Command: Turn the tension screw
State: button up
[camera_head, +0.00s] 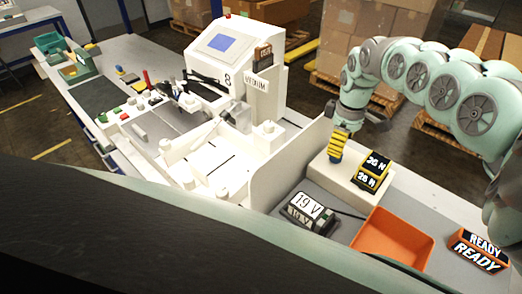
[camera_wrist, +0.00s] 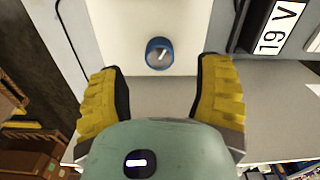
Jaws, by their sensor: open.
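The tension screw (camera_wrist: 159,53) is a round blue-rimmed part with a pale slanted mark, set in a white block in the wrist view. My gripper (camera_wrist: 161,68) is open, with its yellow fingers apart on either side of the screw's position and nothing between them. In the head view, my gripper (camera_head: 337,143) points down over the white block (camera_head: 347,183), and a bit of blue shows just under the fingers. A black and yellow display (camera_head: 372,172) reading 26 N stands on the block beside the gripper. I cannot tell whether the fingers touch the screw.
An orange tray (camera_head: 393,238) and a READY sign (camera_head: 478,250) stand at the front right. A white upright panel (camera_head: 290,165) separates the block from the plotter (camera_head: 235,65).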

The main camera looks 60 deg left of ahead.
notch_tip(320, 180, down, 4)
jog(key=shift+s+a, duration=0.1)
jog(key=shift+s, duration=0.05)
jog(key=shift+f, duration=0.45)
jog(key=shift+o, duration=0.4)
grip_shut()
